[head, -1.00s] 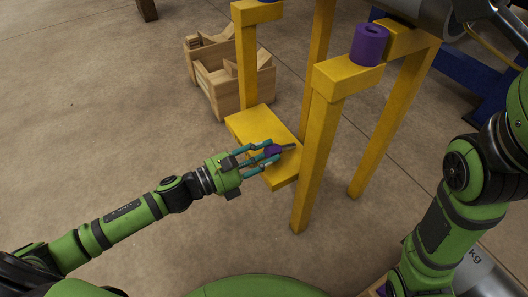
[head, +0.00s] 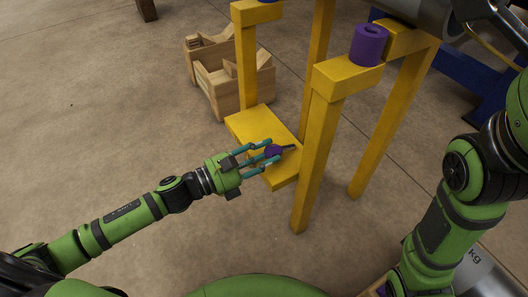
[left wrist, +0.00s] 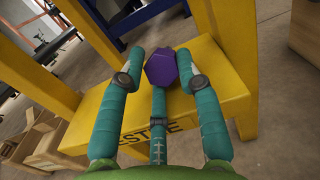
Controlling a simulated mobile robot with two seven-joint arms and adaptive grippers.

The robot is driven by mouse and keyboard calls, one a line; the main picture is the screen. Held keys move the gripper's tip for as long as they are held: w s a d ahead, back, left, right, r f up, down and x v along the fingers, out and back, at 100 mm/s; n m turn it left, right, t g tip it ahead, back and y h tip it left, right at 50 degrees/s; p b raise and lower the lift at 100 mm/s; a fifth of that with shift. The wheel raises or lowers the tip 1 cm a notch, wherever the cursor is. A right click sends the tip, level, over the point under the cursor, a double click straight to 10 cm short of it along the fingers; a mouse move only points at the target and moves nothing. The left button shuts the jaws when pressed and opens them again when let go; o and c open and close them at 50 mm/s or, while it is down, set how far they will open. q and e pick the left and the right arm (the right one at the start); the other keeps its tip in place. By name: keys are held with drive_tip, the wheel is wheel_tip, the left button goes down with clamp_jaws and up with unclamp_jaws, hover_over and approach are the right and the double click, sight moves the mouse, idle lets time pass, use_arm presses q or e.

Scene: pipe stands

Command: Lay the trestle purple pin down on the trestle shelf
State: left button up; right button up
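The trestle purple pin (head: 273,151) lies on the yellow trestle shelf (head: 254,124), its dark shank pointing right in the head view. In the left wrist view its purple six-sided head (left wrist: 160,68) faces me over the shelf (left wrist: 222,84). My left gripper (head: 268,152) is at the shelf's near edge, its teal fingers spread around the pin's head. In the left wrist view the left finger stands apart from the head; the right fingertip is very close, and I cannot tell if it touches. My right gripper is out of view.
Yellow trestle posts (head: 318,150) rise just right of the shelf. A purple ring (head: 369,45) sits on the trestle's top beam. Wooden crates (head: 225,85) stand on the floor behind the shelf. The floor left of it is clear.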

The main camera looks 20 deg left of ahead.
use_arm(q)
drive_tip(key=shift+s+a+f, duration=0.2)
drive_tip(key=shift+f, duration=0.6)
drive_tip(key=shift+s+a+r+p, duration=0.75)
drive_tip(key=shift+a+p, duration=0.1)
drive_tip(key=shift+p, duration=0.05)
drive_tip(key=shift+s+a+r, duration=0.1)
drive_tip(key=shift+a+r, duration=0.05)
drive_tip(key=shift+r, duration=0.1)
drive_tip(key=shift+r, duration=0.1)
drive_tip(key=v, duration=1.2)
drive_tip(key=shift+r, duration=0.1)
